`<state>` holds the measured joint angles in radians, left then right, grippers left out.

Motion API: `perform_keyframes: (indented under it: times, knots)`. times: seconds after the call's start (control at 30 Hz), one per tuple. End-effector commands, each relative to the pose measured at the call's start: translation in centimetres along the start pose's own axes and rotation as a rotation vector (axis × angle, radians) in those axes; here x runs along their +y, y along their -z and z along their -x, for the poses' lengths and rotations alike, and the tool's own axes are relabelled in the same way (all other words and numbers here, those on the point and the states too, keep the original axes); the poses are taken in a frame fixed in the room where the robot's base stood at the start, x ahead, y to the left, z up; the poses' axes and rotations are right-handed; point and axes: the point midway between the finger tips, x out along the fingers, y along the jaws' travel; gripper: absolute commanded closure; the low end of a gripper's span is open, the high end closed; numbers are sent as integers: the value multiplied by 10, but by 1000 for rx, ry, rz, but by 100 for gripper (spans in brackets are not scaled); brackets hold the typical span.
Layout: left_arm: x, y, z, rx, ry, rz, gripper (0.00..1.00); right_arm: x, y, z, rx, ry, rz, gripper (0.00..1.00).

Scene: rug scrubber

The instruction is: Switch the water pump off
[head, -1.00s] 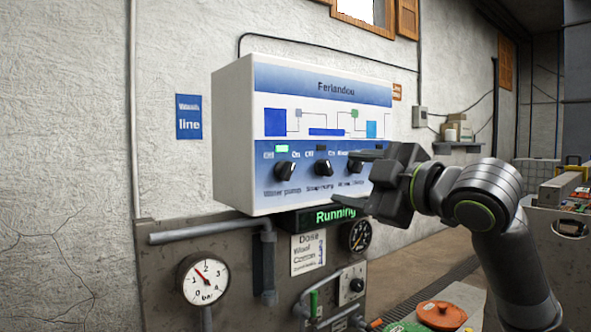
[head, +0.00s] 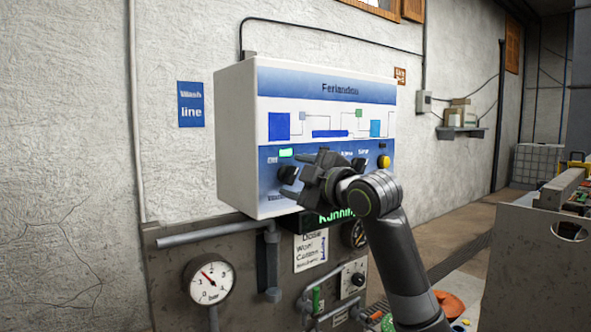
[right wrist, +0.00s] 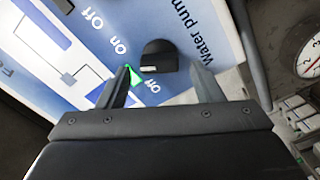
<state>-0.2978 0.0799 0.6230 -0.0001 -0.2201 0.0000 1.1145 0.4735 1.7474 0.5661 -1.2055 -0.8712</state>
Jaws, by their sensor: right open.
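The white and blue control box (head: 330,90) hangs on the wall. Its black water pump knob (head: 287,174) is at the lower left of the panel, under a lit green lamp (head: 286,153). My right gripper (head: 292,182) is open in front of the knob. In the right wrist view the knob (right wrist: 158,54) lies ahead of and between the two spread fingertips (right wrist: 162,72), with "Water pump" printed beside it. The green lamp (right wrist: 135,77) shows beside the left finger. Contact cannot be told. My left gripper is out of view.
A yellow knob (head: 384,162) is at the panel's right. A green "Running" display (head: 335,216) is under the box, partly hidden by my arm. A pressure gauge (head: 209,281) and pipes are below. Several boxes sit on a shelf (head: 460,132) at the back right.

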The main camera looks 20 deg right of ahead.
Motion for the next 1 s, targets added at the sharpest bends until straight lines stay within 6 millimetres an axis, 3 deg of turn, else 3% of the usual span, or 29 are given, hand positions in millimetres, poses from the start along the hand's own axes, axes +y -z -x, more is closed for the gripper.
perform_keyframes:
  times: [0.4,0.73,1.0]
  knots:
    - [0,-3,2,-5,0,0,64,0,0,-7,0,0,1,41]
    - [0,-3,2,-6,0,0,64,0,0,-7,0,0,1,84]
    - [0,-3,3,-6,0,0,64,-1,0,-7,0,1,26,85]
